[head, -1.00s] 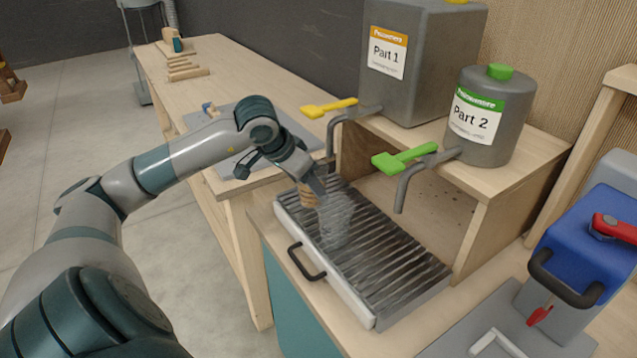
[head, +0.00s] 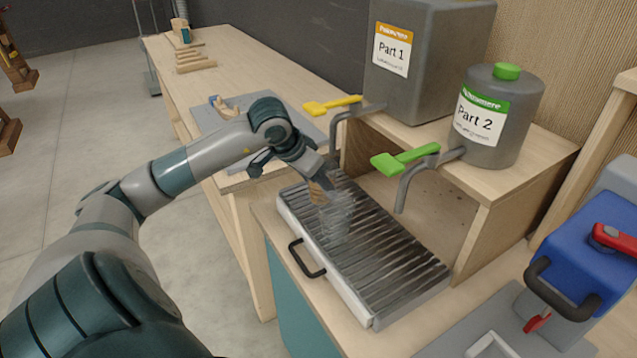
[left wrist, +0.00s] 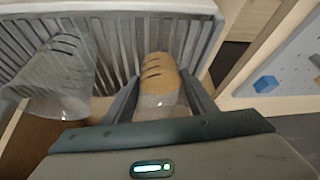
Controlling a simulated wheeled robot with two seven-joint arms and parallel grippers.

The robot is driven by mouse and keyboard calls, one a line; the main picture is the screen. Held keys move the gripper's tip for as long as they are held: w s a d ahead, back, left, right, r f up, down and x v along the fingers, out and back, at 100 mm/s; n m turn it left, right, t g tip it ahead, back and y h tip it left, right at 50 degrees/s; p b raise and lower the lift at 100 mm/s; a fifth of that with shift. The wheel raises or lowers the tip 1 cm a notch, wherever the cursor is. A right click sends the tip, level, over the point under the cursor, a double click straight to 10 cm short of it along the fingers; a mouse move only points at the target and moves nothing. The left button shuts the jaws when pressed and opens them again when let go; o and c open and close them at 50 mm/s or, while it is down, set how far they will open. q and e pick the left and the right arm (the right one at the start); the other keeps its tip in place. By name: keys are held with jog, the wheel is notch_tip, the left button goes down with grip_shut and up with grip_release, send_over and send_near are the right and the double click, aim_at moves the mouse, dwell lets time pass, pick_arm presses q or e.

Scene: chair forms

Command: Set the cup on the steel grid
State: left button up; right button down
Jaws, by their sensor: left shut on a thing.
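The clear cup (head: 337,220) is over the far left part of the steel grid (head: 395,270). I cannot tell whether its base touches the bars. My left gripper (head: 322,183) is shut on the cup's ribbed wooden grip (head: 316,192), at the cup's upper left side. In the left wrist view the wooden grip (left wrist: 160,72) sits between the fingers, and the see-through cup (left wrist: 55,80) shows to the left, with the bars of the grid (left wrist: 120,40) behind. My right gripper is not in view.
A yellow tap lever (head: 332,105) and a green tap lever (head: 405,158) stick out above the grid from the Part 1 container (head: 425,85) and Part 2 container (head: 497,140). A blue machine (head: 590,255) stands to the right. The near part of the grid is clear.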

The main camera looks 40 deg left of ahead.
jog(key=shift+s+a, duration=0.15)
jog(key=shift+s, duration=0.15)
pick_arm(q)
jog(key=o, duration=0.7)
jog(key=shift+c, duration=0.2)
jog(key=shift+o, duration=0.7)
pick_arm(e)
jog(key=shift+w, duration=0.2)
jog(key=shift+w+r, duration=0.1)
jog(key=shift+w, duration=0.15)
